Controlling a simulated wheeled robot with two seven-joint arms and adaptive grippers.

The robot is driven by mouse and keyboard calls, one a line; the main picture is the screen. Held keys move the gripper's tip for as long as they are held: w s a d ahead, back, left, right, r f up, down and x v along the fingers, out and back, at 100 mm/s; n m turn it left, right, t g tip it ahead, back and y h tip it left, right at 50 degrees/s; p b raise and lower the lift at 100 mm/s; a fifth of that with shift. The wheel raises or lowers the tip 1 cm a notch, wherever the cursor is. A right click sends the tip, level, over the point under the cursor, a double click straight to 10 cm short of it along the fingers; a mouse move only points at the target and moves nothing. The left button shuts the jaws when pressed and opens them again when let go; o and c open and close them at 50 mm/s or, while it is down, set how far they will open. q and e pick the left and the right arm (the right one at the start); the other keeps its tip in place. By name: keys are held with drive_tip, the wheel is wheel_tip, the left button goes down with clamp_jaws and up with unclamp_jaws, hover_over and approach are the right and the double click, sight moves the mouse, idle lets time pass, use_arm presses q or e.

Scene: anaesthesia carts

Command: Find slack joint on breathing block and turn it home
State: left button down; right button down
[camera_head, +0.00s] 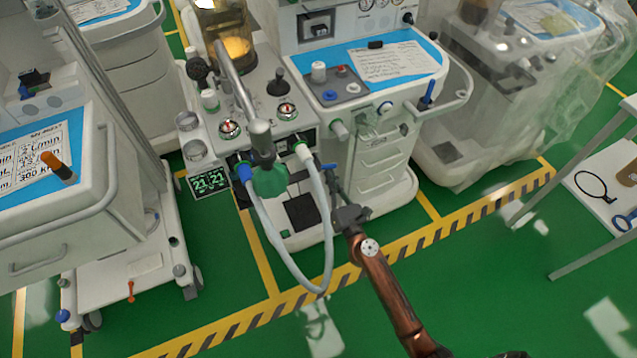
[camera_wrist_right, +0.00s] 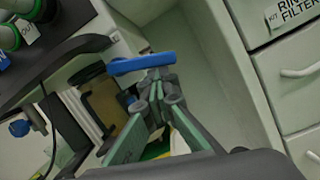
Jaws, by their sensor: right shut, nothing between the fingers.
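The breathing block (camera_head: 262,108) stands on the middle cart, with two red-marked dials, a blue port fitting (camera_head: 243,171) and a white port fitting (camera_head: 303,150). A pale hose (camera_head: 328,250) loops between these fittings, and a green bag (camera_head: 270,181) hangs in front. My right gripper (camera_head: 331,175) is right of the white fitting, low at the block's side. In the right wrist view its fingers (camera_wrist_right: 157,82) are shut and empty, just beside a blue lever (camera_wrist_right: 140,64); I cannot tell whether they touch it. Which joint is slack does not show. My left gripper is out of view.
Drawers (camera_head: 383,162) are right of my right gripper; they also fill the right of the wrist view. A small display (camera_head: 208,181) hangs left of the bag. Other carts stand on both sides, and a white table (camera_head: 605,190) is at right. Green floor in front is open.

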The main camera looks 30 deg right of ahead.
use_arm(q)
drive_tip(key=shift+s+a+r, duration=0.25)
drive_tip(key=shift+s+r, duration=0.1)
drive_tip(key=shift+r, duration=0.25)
use_arm(e)
drive_tip(key=n, duration=0.2)
drive_tip(key=d+r+n+y, duration=0.1)
drive_tip(key=n, duration=0.1)
drive_tip(key=shift+r+y, duration=0.3)
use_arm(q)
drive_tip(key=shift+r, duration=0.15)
use_arm(e)
drive_tip(key=shift+n, duration=0.3)
